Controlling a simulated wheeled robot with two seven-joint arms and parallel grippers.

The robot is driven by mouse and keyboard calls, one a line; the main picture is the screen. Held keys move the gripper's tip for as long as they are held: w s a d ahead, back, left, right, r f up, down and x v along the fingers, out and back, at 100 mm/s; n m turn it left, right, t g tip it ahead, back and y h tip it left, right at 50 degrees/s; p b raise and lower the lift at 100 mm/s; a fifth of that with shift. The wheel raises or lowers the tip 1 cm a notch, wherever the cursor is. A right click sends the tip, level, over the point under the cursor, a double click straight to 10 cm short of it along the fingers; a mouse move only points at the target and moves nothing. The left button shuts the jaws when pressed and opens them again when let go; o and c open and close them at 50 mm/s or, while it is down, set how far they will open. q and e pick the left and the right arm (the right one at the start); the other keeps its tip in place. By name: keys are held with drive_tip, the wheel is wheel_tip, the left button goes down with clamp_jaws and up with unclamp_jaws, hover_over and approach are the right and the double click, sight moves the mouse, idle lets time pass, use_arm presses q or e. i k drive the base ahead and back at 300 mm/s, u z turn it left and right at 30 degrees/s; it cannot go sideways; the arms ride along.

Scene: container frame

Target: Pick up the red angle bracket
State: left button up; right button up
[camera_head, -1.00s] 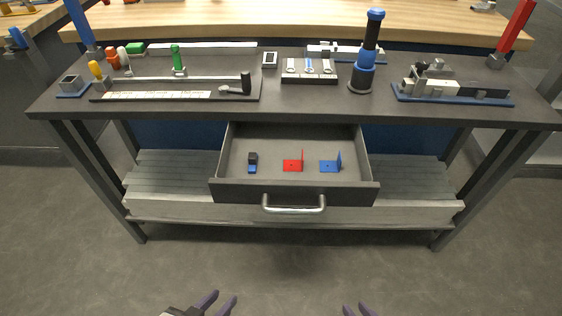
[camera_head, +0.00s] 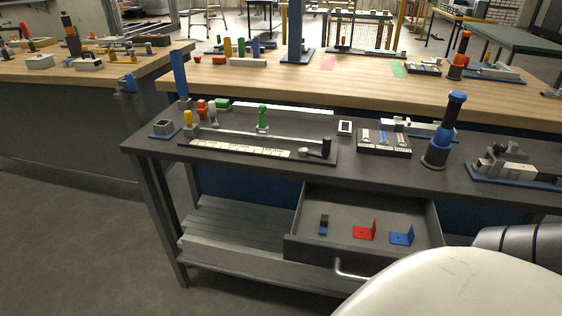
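The red angle bracket (camera_head: 365,232) lies in the open drawer (camera_head: 301,238) under the dark workbench. It has a flat plate and an upright plate on its right side. A blue angle bracket (camera_head: 402,238) lies to its right, and a small black and blue part (camera_head: 323,225) to its left. A large white rounded part of my own arm fills the lower right and covers part of the drawer front and handle. Neither of my grippers shows in this view, so their state is hidden.
The dark benchtop (camera_head: 250,168) above the drawer holds tools, including a blue and black upright cylinder (camera_head: 442,130). The drawer handle (camera_head: 352,272) sticks out in front. A slatted lower shelf (camera_head: 230,232) is left of the drawer. Open floor lies at left.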

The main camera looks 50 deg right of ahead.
sight(362, 233)
drive_tip(key=u, duration=1)
drive_tip(key=k, duration=1.25)
drive_tip(key=z, duration=0.5)
